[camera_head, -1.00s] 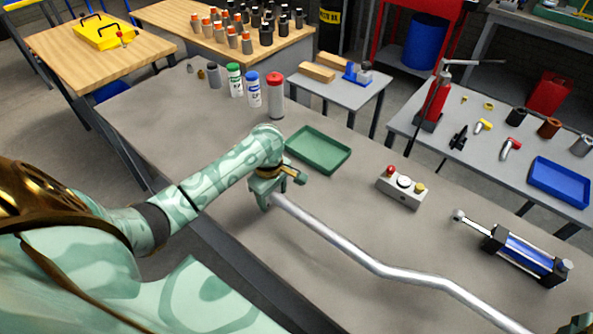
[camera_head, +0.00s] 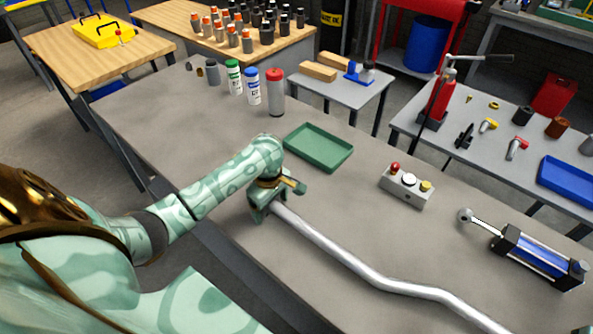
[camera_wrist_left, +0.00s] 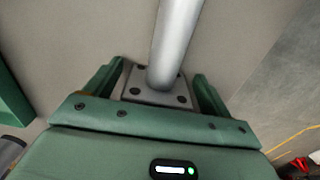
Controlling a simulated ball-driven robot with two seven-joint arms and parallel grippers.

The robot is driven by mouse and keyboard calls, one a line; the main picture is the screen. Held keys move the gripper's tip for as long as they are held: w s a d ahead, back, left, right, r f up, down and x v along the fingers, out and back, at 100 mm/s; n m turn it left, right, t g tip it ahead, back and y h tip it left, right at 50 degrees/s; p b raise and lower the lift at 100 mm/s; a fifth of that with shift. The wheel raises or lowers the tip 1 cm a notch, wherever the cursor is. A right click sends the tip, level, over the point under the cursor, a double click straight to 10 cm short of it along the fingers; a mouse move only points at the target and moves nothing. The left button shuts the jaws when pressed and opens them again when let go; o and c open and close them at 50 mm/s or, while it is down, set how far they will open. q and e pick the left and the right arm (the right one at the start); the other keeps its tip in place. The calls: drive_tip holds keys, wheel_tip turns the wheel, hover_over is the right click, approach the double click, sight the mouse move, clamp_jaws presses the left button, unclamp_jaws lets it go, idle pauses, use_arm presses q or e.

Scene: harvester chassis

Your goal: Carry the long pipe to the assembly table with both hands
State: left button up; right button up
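The long pipe (camera_head: 345,258) is a silvery tube with two bends. It runs over the grey table (camera_head: 330,210) from my left gripper down to the right and leaves the picture at the bottom. My left gripper (camera_head: 266,205) is shut on the pipe's near-left end. In the left wrist view the pipe (camera_wrist_left: 175,45) stands between the green fingers (camera_wrist_left: 160,80), against the palm plate. I cannot tell how high the pipe is above the table. My right gripper and the pipe's far end are out of the picture. I cannot tell which table is the assembly table.
On the grey table are a green tray (camera_head: 318,148), a button box (camera_head: 406,187), a blue cylinder (camera_head: 540,257) and several bottles (camera_head: 253,87). A side table (camera_head: 480,165) holds a blue tray (camera_head: 568,180). Two wooden tables and a small stand (camera_head: 340,88) are behind.

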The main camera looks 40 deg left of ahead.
use_arm(q)
drive_tip(key=shift+r, duration=0.1)
wheel_tip(320, 180, up, 11)
drive_tip(key=shift+w+r, duration=0.1)
drive_tip(key=shift+r, duration=0.35)
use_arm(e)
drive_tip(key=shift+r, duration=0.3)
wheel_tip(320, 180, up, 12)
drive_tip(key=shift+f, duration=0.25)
